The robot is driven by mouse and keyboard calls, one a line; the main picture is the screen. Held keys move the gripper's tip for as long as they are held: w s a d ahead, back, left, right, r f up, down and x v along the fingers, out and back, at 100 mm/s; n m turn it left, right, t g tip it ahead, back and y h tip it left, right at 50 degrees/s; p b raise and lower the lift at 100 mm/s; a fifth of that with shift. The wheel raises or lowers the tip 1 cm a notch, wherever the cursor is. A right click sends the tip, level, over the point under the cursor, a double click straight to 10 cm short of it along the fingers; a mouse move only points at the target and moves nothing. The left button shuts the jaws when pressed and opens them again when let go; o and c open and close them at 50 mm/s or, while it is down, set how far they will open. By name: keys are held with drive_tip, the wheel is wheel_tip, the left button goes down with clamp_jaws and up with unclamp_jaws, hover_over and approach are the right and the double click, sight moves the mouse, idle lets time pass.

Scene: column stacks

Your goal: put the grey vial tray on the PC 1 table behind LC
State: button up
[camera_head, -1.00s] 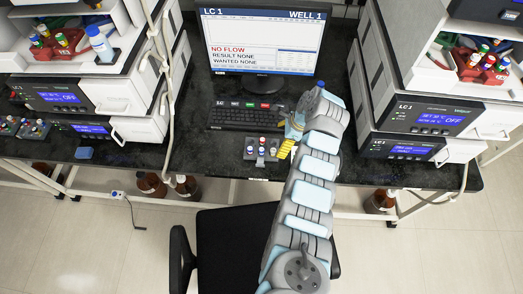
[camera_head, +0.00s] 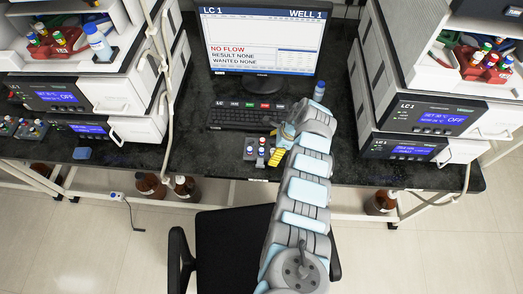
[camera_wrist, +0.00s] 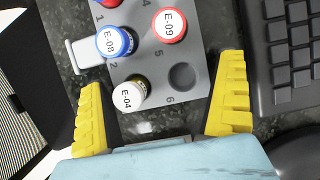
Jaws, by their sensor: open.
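The grey vial tray (camera_head: 254,161) lies on the black table in front of the keyboard. In the wrist view the tray (camera_wrist: 203,80) holds several capped vials, among them a blue-ringed E-08 (camera_wrist: 113,42), a red-ringed E-09 (camera_wrist: 169,27) and a white-capped E-04 (camera_wrist: 128,96). Slot 6 (camera_wrist: 182,76) is empty. A light handle tab (camera_wrist: 88,53) sticks out from its left side. My gripper (camera_head: 277,150) is at the tray's right end in the head view. In the wrist view its yellow fingers (camera_wrist: 162,78) are open and apart, one toward each side of the tray's near end. I cannot tell their height.
The keyboard (camera_head: 243,117) and the LC 1 monitor (camera_head: 263,40) stand behind the tray. Instrument stacks (camera_head: 425,118) rise at both sides. A blue-capped bottle (camera_head: 319,91) stands behind my arm. A chair (camera_head: 222,240) is in front. Bare table (camera_head: 218,165) lies left of the tray.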

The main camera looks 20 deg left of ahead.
sight(269, 149)
drive_tip(key=c, duration=0.9)
drive_tip(key=shift+r+p, duration=0.6)
drive_tip(key=shift+r, duration=1.1)
drive_tip(key=shift+s+d+r, duration=0.15)
drive_tip(key=shift+s+r, duration=0.45)
drive_tip(key=shift+s, duration=0.1)
drive_tip(key=shift+s+d+r+p, duration=0.2)
drive_tip(key=shift+s+r+p, duration=0.25)
drive_tip(key=shift+s+r, duration=0.6)
drive_tip(key=s+d+r+p, duration=0.1)
drive_tip(key=s+r+p, duration=0.1)
drive_tip(key=p, duration=0.3)
drive_tip(key=s+d+r+p, duration=0.1)
drive_tip(key=s+r+p, duration=0.1)
drive_tip(key=s+p, duration=0.2)
drive_tip(key=s+d+r+p, duration=0.1)
drive_tip(key=s+r+p, duration=0.1)
drive_tip(key=s+p, duration=0.2)
drive_tip(key=shift+r+p, duration=0.15)
drive_tip(key=shift+p, duration=0.75)
